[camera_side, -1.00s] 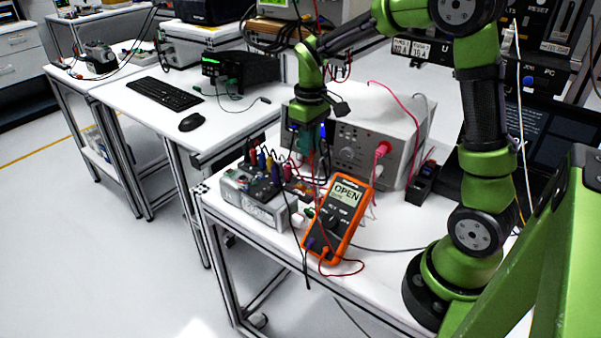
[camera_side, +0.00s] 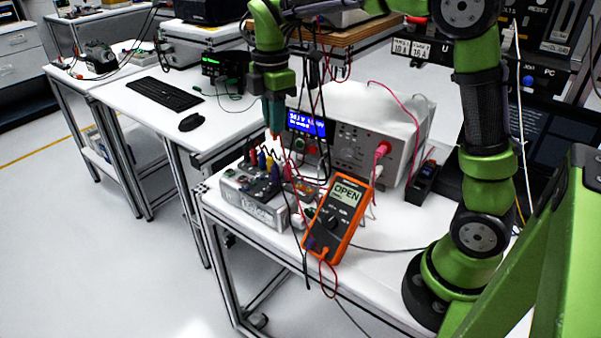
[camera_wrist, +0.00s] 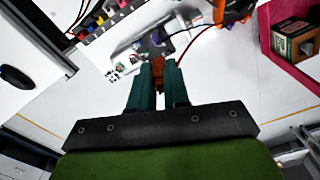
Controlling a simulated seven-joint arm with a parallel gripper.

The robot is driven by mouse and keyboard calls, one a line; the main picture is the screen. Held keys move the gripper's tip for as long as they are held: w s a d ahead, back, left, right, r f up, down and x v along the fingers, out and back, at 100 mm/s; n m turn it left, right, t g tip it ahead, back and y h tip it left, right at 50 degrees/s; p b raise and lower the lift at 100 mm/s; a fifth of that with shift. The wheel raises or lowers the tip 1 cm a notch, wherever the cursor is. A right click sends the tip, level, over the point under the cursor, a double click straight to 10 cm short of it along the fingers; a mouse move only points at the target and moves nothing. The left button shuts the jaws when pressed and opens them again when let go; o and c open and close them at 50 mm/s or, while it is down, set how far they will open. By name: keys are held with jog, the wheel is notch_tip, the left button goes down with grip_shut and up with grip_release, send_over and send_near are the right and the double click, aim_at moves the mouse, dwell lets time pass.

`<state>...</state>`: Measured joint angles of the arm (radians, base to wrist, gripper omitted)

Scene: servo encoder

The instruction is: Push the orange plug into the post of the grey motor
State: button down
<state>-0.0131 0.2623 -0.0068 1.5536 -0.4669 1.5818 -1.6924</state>
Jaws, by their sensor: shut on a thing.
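My gripper (camera_side: 273,122) points down above the back of the grey box, in front of the bench supply. Its teal fingers are shut on the orange plug (camera_wrist: 158,66), which shows between the fingertips (camera_wrist: 159,80) in the wrist view. In the side view only a small orange tip shows below the fingers. The plug is held clear of the surfaces below it. I cannot pick out the grey motor or its post with certainty in either view.
The grey box (camera_side: 262,212) carries several coloured plugs and leads. An orange multimeter (camera_side: 347,228) reading OPEN leans to its right. A bench supply (camera_side: 400,150) stands behind. Loose cables hang close to my gripper. The table's front edge (camera_side: 225,235) is near the box.

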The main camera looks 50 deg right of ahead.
jog(key=shift+w+a+f+n, duration=0.1)
jog(key=shift+a+f+n, duration=0.45)
jog(key=shift+f, duration=1.5)
jog(key=shift+w+a+f+n, duration=0.2)
jog(key=shift+f+n, duration=0.6)
jog(key=shift+f, duration=1.2)
jog(key=shift+s+a+f+n, duration=0.1)
jog(key=shift+a+f+n, duration=0.45)
jog(key=shift+f, duration=1.5)
jog(key=shift+f, duration=0.15)
jog(key=c, duration=1)
grip_release()
jog(key=shift+d+r, duration=0.1)
jog(key=shift+r, duration=3.4)
